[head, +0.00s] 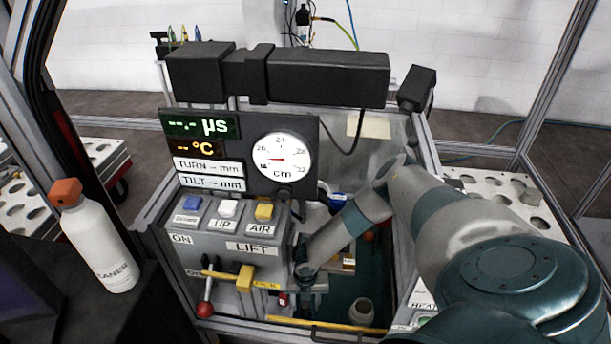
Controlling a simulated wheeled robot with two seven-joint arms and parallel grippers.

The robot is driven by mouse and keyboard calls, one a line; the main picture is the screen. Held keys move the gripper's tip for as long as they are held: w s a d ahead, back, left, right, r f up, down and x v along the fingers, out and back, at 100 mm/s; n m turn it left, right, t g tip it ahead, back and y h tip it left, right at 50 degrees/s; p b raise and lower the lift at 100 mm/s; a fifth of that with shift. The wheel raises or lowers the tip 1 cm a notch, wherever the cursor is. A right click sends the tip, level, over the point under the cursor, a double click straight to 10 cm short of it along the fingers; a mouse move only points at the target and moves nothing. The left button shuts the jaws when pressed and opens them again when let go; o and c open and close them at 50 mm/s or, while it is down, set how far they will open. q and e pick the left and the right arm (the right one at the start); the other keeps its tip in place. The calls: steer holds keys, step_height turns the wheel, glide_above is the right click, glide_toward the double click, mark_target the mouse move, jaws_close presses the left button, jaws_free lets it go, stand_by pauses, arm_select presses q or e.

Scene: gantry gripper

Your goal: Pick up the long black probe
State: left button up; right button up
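I cannot single out the long black probe for certain. A long black beam (328,78) with a thicker block on its left part runs across the top of the machine, and a black cable hangs from its right part. My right arm comes in from the lower right. Its gripper (304,288) points down inside the machine, beside the grey control box (228,240). The fingers are small and dark, so I cannot tell whether they are open or hold anything. My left gripper is not in view.
A display panel (240,125) with a round dial (282,159) stands behind the control box. A red-knobbed lever (205,309) and a yellow handle (245,279) stick out in front. A white bottle (97,245) with an orange cap stands at left. A small pale jar (361,311) stands in the dark green tank.

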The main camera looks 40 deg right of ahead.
steer(key=c, duration=0.9)
steer(key=shift+r, duration=0.2)
step_height(320, 180, up, 18)
steer(key=b, duration=0.3)
steer(key=shift+f, duration=0.1)
